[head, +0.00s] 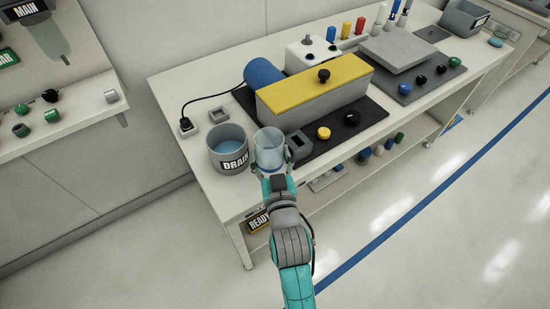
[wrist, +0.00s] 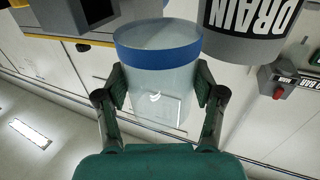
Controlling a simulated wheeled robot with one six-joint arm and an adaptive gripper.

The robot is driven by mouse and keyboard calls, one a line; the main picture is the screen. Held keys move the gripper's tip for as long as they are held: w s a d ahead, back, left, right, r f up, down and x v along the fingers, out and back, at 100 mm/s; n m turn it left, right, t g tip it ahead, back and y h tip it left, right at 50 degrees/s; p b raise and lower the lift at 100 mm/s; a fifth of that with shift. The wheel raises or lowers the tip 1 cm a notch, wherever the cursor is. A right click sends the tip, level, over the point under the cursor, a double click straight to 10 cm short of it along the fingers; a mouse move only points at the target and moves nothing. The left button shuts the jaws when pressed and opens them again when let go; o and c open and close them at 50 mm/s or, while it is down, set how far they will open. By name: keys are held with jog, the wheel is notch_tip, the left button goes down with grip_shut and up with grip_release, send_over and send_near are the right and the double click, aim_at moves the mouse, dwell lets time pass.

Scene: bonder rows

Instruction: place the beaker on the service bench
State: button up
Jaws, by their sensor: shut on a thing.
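The beaker (head: 269,147) is clear, pale blue glass; the wrist view shows it (wrist: 155,92) with a blue band at its rim. My gripper (head: 272,168) is shut on the beaker, with one finger on each side of it in the wrist view (wrist: 160,97). The beaker looks roughly upright in the head view. It appears over or just in front of the near edge of a white bench (head: 178,88), right of the grey DRAIN container (head: 228,165). I cannot tell its height above the top. No label in view names the service bench.
A yellow-topped grey machine (head: 315,85) on a black mat fills the bench's middle. A grey plate unit (head: 395,50) stands farther right. Knobs and a small square socket (head: 298,145) sit near the beaker. Another bench (head: 70,120) is at left. Bare top lies behind the DRAIN container.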

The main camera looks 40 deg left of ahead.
aim_at(271, 169)
jog(key=shift+f, duration=2.65)
jog(key=shift+f, duration=0.1)
jog(key=o, duration=1.3)
jog(key=shift+c, duration=0.2)
jog(key=v, duration=1.2)
